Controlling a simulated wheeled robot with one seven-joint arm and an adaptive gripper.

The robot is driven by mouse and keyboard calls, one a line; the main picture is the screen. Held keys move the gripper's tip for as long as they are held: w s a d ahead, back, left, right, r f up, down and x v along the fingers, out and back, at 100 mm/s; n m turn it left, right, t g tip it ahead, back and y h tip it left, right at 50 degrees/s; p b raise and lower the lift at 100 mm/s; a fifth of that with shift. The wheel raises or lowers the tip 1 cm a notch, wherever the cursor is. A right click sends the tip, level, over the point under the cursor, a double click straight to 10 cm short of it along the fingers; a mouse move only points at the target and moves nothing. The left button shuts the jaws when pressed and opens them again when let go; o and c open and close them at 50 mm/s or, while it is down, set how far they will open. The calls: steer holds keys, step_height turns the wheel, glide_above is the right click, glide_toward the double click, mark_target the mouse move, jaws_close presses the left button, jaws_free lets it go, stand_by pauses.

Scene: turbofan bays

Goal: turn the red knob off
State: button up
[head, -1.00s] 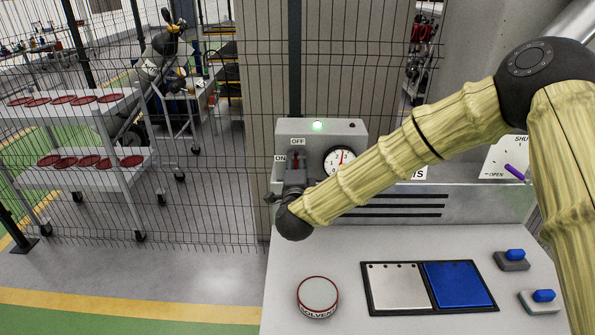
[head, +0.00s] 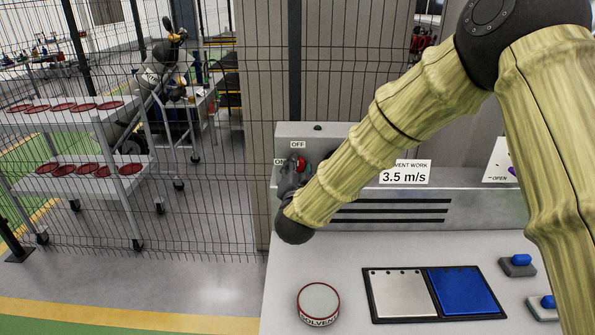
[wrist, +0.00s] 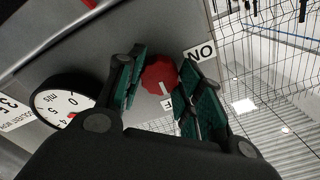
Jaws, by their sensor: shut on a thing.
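The red knob (head: 301,162) is on the front of a grey control box, below the OFF label (head: 297,144) and right of the ON label (head: 280,161). In the wrist view the knob (wrist: 158,72) sits between the green pads of my gripper (wrist: 161,62), which is shut on it. A white mark on the knob points toward the OFF label (wrist: 167,103), which is partly hidden by a finger. In the head view my gripper (head: 296,174) partly covers the knob. The lamp (head: 318,128) on the box is dark.
A round gauge (wrist: 64,103) sits beside the knob, hidden by my arm in the head view. A solvent tin (head: 318,301), a metal-and-blue panel pair (head: 387,318) and blue switches (head: 521,260) are on the bench. A mesh fence (head: 200,200) stands left.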

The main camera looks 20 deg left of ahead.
steer(key=shift+o, duration=0.2)
steer(key=shift+f+n, duration=0.1)
steer(key=shift+n, duration=0.2)
steer(key=shift+c, duration=0.2)
steer(key=o, duration=1)
steer(key=shift+o, duration=0.2)
steer(key=shift+s, duration=0.15)
steer(key=v, duration=1.1)
steer(key=shift+s, duration=0.3)
steer(key=shift+d, duration=0.15)
